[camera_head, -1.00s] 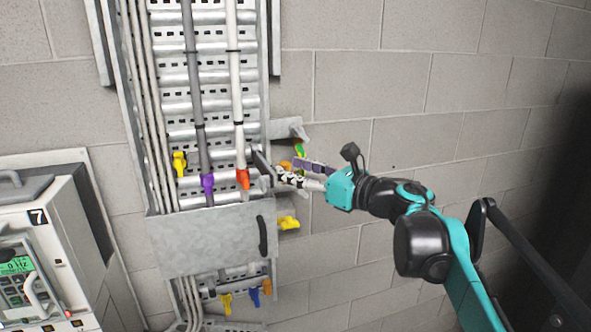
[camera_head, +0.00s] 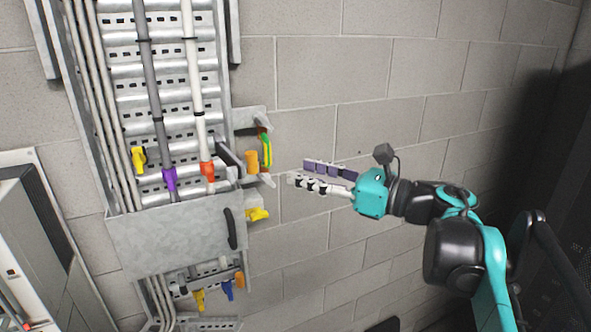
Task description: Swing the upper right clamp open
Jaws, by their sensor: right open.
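The upper right clamp shows as a black lever (camera_head: 230,158) on the right edge of the cable tray, just above the metal cover's top right corner. It is tilted, its upper end to the left. A second black lever (camera_head: 231,230) stands nearly upright lower on the cover's right side. My right gripper (camera_head: 298,173) is open and empty, level with the upper lever and to its right. A gap separates it from the lever and from the grey-white tip below the orange piece. The lever's base is partly hard to make out. My left gripper is out of view.
The metal cover (camera_head: 165,235) spans the cable tray. An orange piece (camera_head: 251,162) and a green-yellow piece (camera_head: 266,150) sit between lever and gripper. A yellow piece (camera_head: 258,214) juts out below. Bare block wall (camera_head: 330,110) lies behind the gripper.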

